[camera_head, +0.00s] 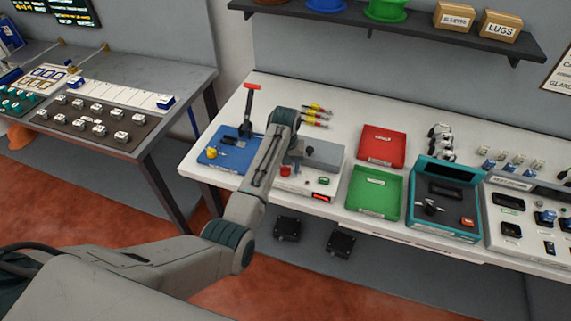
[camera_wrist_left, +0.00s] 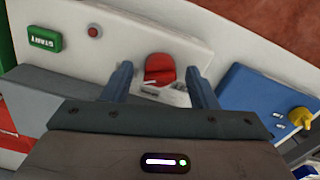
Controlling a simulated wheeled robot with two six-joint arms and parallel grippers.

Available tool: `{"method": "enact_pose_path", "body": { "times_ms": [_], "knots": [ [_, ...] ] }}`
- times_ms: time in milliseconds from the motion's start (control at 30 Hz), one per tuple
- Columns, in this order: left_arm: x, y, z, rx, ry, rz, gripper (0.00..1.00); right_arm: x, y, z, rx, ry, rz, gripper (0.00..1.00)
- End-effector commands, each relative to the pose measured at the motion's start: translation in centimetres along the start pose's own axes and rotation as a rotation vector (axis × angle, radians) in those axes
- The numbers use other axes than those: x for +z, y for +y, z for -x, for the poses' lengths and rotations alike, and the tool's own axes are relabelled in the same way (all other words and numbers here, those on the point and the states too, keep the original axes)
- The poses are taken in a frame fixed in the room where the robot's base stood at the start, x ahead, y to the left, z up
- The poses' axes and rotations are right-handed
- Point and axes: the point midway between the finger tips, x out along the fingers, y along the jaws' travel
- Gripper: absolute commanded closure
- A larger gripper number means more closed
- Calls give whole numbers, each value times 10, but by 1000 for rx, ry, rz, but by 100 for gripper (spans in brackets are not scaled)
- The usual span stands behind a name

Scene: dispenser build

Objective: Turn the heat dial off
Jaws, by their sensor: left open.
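The heat dial looks to be the red knob (camera_head: 285,171) on the white front of the heater box (camera_head: 303,188), though I read no label on it. In the left wrist view the red knob (camera_wrist_left: 158,67) shows between the fingertips of my left gripper (camera_wrist_left: 157,75). That gripper is open and its fingers are on both sides of the knob; I cannot tell if they touch it. In the head view my left gripper (camera_head: 289,158) is over the box, partly hidden by its own arm. The knob's exact setting is unclear. My right gripper is not seen.
A green START button (camera_wrist_left: 45,39) and a small red light (camera_wrist_left: 95,31) are on the same panel. A blue device (camera_head: 228,150) with a yellow knob stands left. Red (camera_head: 381,146) and green (camera_head: 375,193) trays stand right, then a teal unit (camera_head: 445,200).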

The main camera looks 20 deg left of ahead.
Motion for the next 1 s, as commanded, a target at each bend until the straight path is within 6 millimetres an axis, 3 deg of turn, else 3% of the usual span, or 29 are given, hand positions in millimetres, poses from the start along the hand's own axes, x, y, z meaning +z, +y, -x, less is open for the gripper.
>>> {"method": "enact_pose_path", "body": {
  "times_ms": [300,500,533,1000],
  "knots": [
    [0,0,-3,0,2,0,49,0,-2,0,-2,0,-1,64],
    [0,0,-2,0,1,0,88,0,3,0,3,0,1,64],
    [0,0,-2,0,1,0,91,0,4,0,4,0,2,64],
    [0,0,-2,0,1,112,91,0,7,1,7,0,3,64]
  ]
}}
